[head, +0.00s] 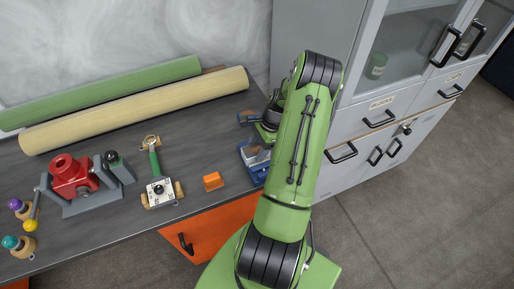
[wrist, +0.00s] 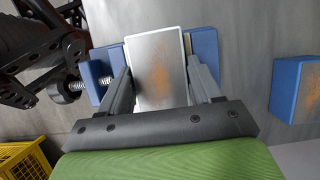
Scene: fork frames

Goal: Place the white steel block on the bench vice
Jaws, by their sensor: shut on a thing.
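The white steel block (wrist: 158,62) has pale edges and a grey face with orange-brown stains. In the wrist view it lies between the two fingers of my gripper (wrist: 159,72), which is shut on it. The blue bench vice (wrist: 206,58) shows on both sides of the block, with a screw and a dark knob at the left. The block overlaps the vice in this view; I cannot tell whether it rests on it or is just above. In the head view blue parts, likely the vice (head: 247,158), show beside my green arm, which hides much of the area.
Another blue piece (wrist: 297,88) stands right of the vice in the wrist view. On the bench (head: 110,225) are an orange block (head: 213,181), a green-handled tool (head: 154,160) and a red vice-like device (head: 72,174). Two rolls lie behind. A grey cabinet (head: 345,125) stands at the right.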

